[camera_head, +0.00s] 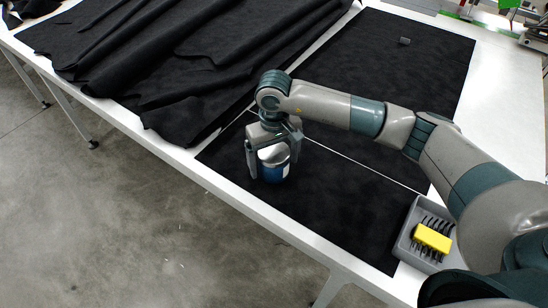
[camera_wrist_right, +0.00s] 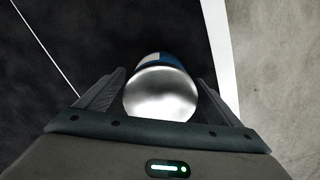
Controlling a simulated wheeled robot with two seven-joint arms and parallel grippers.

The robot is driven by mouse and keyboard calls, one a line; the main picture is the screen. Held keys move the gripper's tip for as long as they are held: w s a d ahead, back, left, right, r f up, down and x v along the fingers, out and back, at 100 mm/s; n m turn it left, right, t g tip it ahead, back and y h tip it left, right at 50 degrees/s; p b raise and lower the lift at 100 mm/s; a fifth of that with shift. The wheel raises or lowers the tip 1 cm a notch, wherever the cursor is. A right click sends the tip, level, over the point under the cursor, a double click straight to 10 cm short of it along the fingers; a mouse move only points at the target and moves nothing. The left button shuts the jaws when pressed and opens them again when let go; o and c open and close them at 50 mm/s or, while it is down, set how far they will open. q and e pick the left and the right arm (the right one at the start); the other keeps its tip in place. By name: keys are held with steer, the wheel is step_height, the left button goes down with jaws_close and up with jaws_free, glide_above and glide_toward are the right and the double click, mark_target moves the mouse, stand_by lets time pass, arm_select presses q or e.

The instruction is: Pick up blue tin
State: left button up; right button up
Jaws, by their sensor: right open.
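The blue tin (camera_head: 273,171) stands upright on the black cloth near the table's front edge in the head view. It has a silver top and a blue side with a white label. My right gripper (camera_head: 273,158) points down over it, open, with one finger on each side of the tin. In the right wrist view the tin's shiny top (camera_wrist_right: 160,97) lies between the two fingers of the right gripper (camera_wrist_right: 158,95). A narrow dark gap shows beside the tin there, so contact is not clear. My left gripper is not in view.
A grey tray (camera_head: 408,240) with a yellow block (camera_head: 433,238) and dark slender items sits at the right near the front edge. Crumpled black fabric (camera_head: 190,60) covers the table's left. A small dark object (camera_head: 404,41) lies far back. Cloth around the tin is clear.

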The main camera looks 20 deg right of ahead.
mark_target(275, 151)
steer(key=shift+f, duration=0.1)
steer(key=shift+c, duration=0.2)
steer(key=c, duration=1.4)
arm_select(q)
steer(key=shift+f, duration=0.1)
arm_select(e)
steer(key=shift+w, duration=0.1)
steer(key=shift+c, duration=0.2)
steer(key=shift+r+b, duration=0.85)
steer(key=shift+r, duration=0.1)
step_height(275, 151, up, 2)
steer(key=shift+d+r+b, duration=0.1)
steer(key=shift+b, duration=0.65)
arm_select(q)
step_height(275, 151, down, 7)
steer(key=b, duration=0.4)
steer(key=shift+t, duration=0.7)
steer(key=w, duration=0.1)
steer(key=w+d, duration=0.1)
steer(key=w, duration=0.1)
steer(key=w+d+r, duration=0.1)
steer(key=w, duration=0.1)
arm_select(e)
steer(key=s+d+r, duration=0.6)
steer(key=s+r, duration=0.1)
steer(key=s, duration=0.2)
steer(key=shift+s+d, duration=0.25)
steer(key=shift+d, duration=0.15)
